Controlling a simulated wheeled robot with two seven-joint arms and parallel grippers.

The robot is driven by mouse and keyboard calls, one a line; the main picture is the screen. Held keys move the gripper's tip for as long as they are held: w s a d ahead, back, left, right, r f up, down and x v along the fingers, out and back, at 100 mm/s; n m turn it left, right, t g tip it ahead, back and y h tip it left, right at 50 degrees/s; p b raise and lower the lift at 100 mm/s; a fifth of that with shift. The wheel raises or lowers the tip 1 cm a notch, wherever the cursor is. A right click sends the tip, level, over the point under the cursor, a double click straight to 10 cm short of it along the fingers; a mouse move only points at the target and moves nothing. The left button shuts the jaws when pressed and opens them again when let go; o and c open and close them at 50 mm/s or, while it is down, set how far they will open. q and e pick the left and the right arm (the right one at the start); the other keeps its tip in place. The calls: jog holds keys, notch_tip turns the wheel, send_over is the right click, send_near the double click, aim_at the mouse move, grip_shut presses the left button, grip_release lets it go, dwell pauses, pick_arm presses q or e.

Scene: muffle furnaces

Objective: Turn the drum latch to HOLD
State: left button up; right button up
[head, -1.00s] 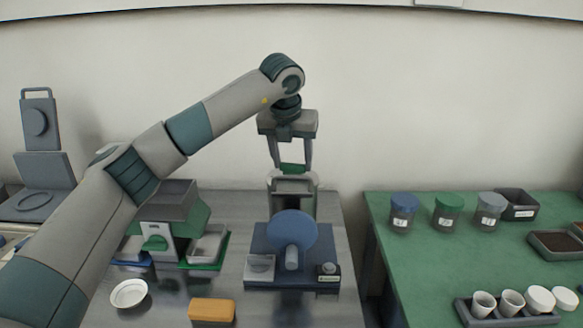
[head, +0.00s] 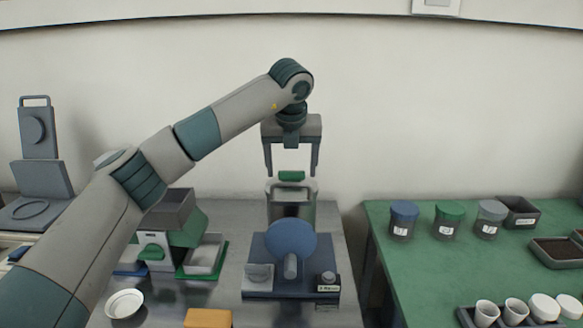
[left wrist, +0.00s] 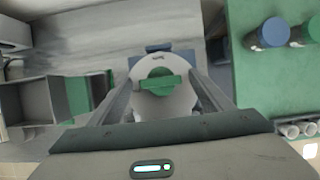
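The drum latch appears to be the green bar handle (head: 291,176) on top of a grey drum (head: 291,212) behind a blue disc. In the left wrist view the green handle (left wrist: 160,82) lies crosswise on a round pale lid (left wrist: 165,104). My left gripper (head: 291,171) points down over it. Its fingers are spread wide, one on each side of the handle, with a gap to it on both sides. The gripper is empty. I cannot read any HOLD mark. My right gripper is not in view.
The blue disc (head: 291,241) stands on a dark blue base (head: 291,286) in front of the drum. A green-and-grey machine (head: 170,225), a white dish (head: 125,303) and an orange block (head: 208,318) are to the left. A green table (head: 400,262) with lidded jars is to the right.

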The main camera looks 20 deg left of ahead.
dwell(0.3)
pick_arm(q)
jog(key=shift+s+r, duration=0.2)
jog(key=shift+r, duration=0.3)
jog(key=b+v, duration=0.2)
jog(key=v, duration=1.4)
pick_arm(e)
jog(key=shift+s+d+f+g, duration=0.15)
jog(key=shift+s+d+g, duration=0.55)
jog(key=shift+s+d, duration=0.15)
pick_arm(q)
jog(key=shift+s+d+r, duration=0.1)
jog(key=shift+s, duration=0.05)
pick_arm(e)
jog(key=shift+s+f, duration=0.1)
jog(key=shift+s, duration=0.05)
pick_arm(q)
jog(key=shift+s, duration=0.1)
